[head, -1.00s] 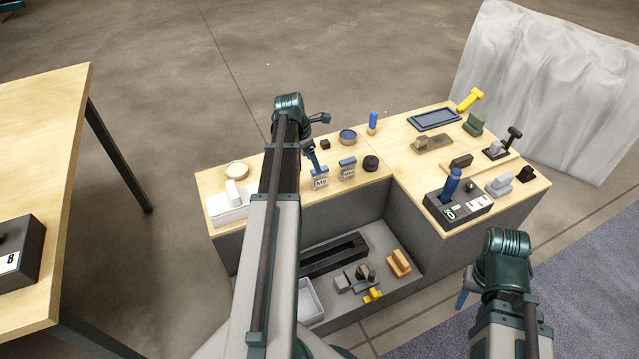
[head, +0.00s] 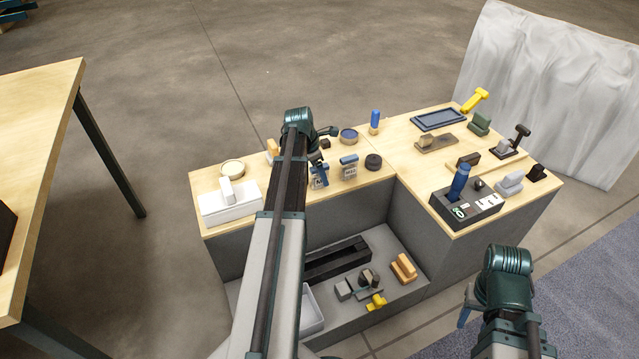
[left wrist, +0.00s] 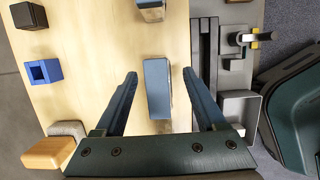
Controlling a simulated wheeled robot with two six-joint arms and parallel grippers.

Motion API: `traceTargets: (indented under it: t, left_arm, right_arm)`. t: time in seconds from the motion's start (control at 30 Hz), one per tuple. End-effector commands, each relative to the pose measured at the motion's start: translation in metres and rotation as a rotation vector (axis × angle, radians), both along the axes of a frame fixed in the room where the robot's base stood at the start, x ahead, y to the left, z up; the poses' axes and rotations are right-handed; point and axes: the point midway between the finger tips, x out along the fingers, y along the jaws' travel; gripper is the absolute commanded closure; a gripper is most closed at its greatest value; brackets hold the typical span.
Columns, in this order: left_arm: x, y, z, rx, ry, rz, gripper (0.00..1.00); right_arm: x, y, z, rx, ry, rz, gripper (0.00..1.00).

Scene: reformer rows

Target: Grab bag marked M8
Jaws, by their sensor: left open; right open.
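The bag marked M8 (head: 319,183) is a small pale bag with a blue top, standing near the front edge of the wooden bench top. In the head view my left gripper (head: 321,167) partly covers it and its label. In the left wrist view the bag's blue top (left wrist: 157,88) lies between the two open fingers of my left gripper (left wrist: 159,74), with a gap on both sides. A similar blue-topped bag (head: 349,167) stands to its right; its label is too small to read surely. My right gripper (head: 465,306) is open, low at the right, away from the bags.
A white box (head: 230,213) is at the left. The lower shelf (head: 385,242) holds a black rail, several small blocks and a tray. Another table (head: 35,150) stands left.

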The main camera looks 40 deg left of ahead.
Motion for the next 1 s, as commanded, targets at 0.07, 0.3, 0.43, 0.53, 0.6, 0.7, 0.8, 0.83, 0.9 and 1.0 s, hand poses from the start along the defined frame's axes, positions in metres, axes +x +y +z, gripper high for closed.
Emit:
traceTargets:
  t: [0.07,0.3,0.43,0.53,0.6,0.7,0.8,0.83,0.9,1.0]
  left_arm:
    - [0.005,0.000,-0.017,0.000,0.000,-0.001,0.28]
    - [0.009,-0.003,-0.029,0.000,0.000,-0.001,0.28]
    - [0.008,-0.003,-0.027,0.000,0.000,-0.001,0.28]
    - [0.008,-0.003,-0.027,0.000,0.000,-0.001,0.38]
    - [0.008,-0.002,-0.027,0.000,0.000,-0.001,0.51]
    - [0.008,-0.002,-0.027,0.000,0.000,0.000,0.69]
    - [0.008,-0.002,-0.027,0.000,0.000,0.000,0.87]
    - [0.008,-0.002,-0.027,0.000,0.000,0.000,0.92]
    - [0.008,-0.002,-0.027,0.000,0.000,0.000,1.00]
    - [0.008,-0.002,-0.027,0.000,0.000,0.000,1.00]
  right_arm:
    - [0.000,0.000,-0.017,0.001,0.000,0.002,0.50]
    - [0.000,0.001,-0.029,0.004,0.000,0.004,0.50]
    - [0.000,0.001,-0.027,0.004,0.000,0.004,0.50]
    - [0.000,0.001,-0.027,0.004,0.000,0.004,0.50]
    - [0.000,0.001,-0.027,0.004,0.000,0.004,0.50]
    - [0.000,0.001,-0.027,0.004,0.000,0.004,0.50]
    - [0.000,0.001,-0.027,0.004,0.000,0.004,0.50]
    - [0.000,0.001,-0.027,0.004,0.000,0.004,0.50]
    - [0.000,0.001,-0.027,0.004,0.000,0.004,0.50]
    - [0.000,0.001,-0.027,0.004,0.000,0.004,0.50]
